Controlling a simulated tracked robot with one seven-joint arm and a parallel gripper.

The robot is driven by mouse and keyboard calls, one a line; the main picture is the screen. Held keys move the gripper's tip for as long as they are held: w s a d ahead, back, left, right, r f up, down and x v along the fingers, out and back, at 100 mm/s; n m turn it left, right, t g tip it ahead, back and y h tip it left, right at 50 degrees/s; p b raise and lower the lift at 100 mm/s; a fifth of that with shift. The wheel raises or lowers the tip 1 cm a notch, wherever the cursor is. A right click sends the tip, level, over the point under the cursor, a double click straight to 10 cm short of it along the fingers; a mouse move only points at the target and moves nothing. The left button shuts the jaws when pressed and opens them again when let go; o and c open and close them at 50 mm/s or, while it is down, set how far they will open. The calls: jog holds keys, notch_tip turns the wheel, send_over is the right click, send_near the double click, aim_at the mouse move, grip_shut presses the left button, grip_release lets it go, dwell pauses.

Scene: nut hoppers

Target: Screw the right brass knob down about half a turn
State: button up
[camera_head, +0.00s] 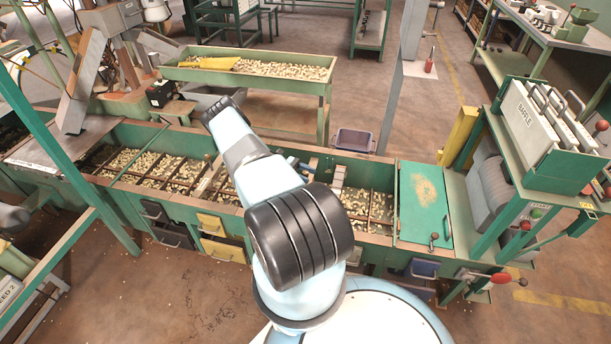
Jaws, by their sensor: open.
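No brass knob can be made out with certainty in this view. A small dark knob or handle (434,237) stands at the front right of the green lid (424,203) on the trough. My arm reaches forward from the bottom centre over the trough, with its dark joint at the far end. The arm hides part of the trough's middle.
The long green trough (375,242) holds nuts in divided bays. A raised nut tray (328,75) stands behind it. At right, a green rack (520,185) holds panels marked BAFFLE (526,120). A red-handled lever (500,278) sticks out below.

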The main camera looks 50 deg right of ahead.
jog(key=shift+w, duration=0.1)
jog(key=v, duration=1.3)
jog(key=shift+w, duration=0.3)
jog(key=shift+a+f, duration=0.1)
jog(key=shift+a, duration=0.05)
